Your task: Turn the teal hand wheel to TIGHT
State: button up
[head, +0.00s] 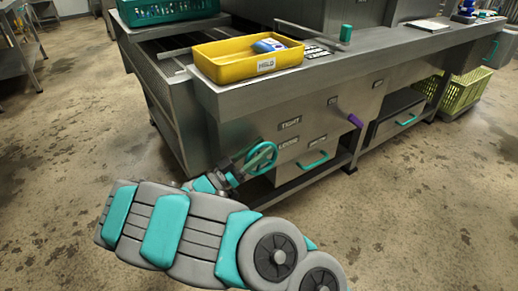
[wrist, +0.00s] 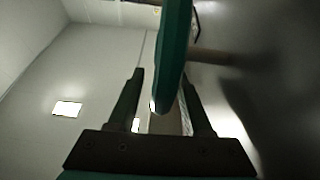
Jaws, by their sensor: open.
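The teal hand wheel (head: 263,157) is mounted on the steel front panel, below the counter and left of the drawer handle. The label TIGHT (head: 290,123) is above and right of the wheel, and the label LOOSE (head: 288,143) is below TIGHT. My gripper (head: 241,172) is at the wheel's left side. In the wrist view, my open gripper (wrist: 163,82) has one dark finger on each side of the teal wheel's rim (wrist: 173,55). The rim is nearer the right finger; I cannot tell whether they touch. The fingertips are small in the head view.
A yellow tray (head: 235,76) labelled HSLD stands on the counter (head: 270,90) above. The floor (head: 430,190) in front is clear.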

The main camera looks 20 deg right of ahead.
grip_shut()
jog(key=shift+d+f+g+b, duration=0.15)
jog(key=shift+g+b, duration=0.15)
jog(key=shift+b, duration=0.4)
jog(key=shift+d+y+b, duration=0.15)
jog(key=shift+y+b, duration=0.55)
jog(key=shift+b, duration=0.05)
jog(key=y+b, duration=0.1)
jog(key=b, duration=0.1)
jog(key=d+y+b, duration=0.1)
jog(key=b, duration=0.1)
jog(key=shift+w+g+y, duration=0.2)
jog(key=shift+g+y, duration=0.2)
jog(key=y+b, duration=0.1)
jog(key=d+y+b, duration=0.1)
jog(key=y, duration=0.1)
jog(key=shift+w+f+g+b, duration=0.15)
jog(key=shift+g+b, duration=0.2)
jog(key=shift+g, duration=0.05)
jog(key=shift+w+d+f+g+y+b, duration=0.15)
jog(key=shift+d+g+y+b, duration=0.2)
jog(key=shift+y, duration=0.45)
